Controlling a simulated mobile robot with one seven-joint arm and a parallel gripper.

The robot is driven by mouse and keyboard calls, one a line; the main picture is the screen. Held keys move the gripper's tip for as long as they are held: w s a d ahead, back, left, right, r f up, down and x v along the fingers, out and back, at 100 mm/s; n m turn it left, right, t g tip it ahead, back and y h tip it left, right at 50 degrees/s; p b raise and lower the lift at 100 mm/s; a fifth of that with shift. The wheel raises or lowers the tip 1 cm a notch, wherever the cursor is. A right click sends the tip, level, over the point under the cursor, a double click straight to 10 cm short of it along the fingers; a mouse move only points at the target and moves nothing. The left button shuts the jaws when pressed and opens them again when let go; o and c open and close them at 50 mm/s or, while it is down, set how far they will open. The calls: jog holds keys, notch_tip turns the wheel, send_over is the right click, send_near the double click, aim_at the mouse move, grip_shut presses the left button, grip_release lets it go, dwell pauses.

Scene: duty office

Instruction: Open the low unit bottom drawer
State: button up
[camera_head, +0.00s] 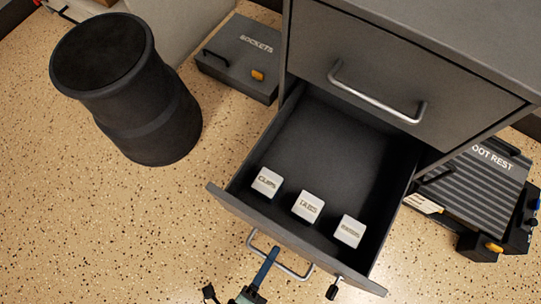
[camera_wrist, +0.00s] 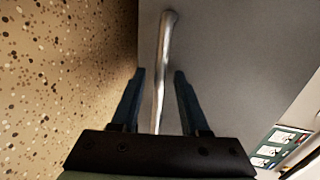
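The grey low unit (camera_head: 405,25) has its bottom drawer (camera_head: 325,130) standing well out, with the inside showing. The drawer's silver bar handle (camera_head: 293,272) is on its front, low in the head view. It also shows as a bright bar (camera_wrist: 165,45) in the wrist view. My gripper (camera_wrist: 160,75) is open, with one finger on each side of the handle and gaps visible between bar and fingers. In the head view, part of my gripper (camera_head: 262,270) shows at the handle's left part; the rest is cut off.
Three white labelled blocks, marked CLIPS (camera_head: 267,182), TABS (camera_head: 308,206) and one unreadable (camera_head: 350,231), sit in the drawer. The upper drawer (camera_head: 400,70) is shut. A black bin (camera_head: 130,95), a sockets case (camera_head: 240,55) and a foot rest (camera_head: 480,190) stand on the speckled floor.

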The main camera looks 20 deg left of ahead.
dwell(0.6)
jog(key=p+v, duration=0.3)
jog(key=v, duration=1)
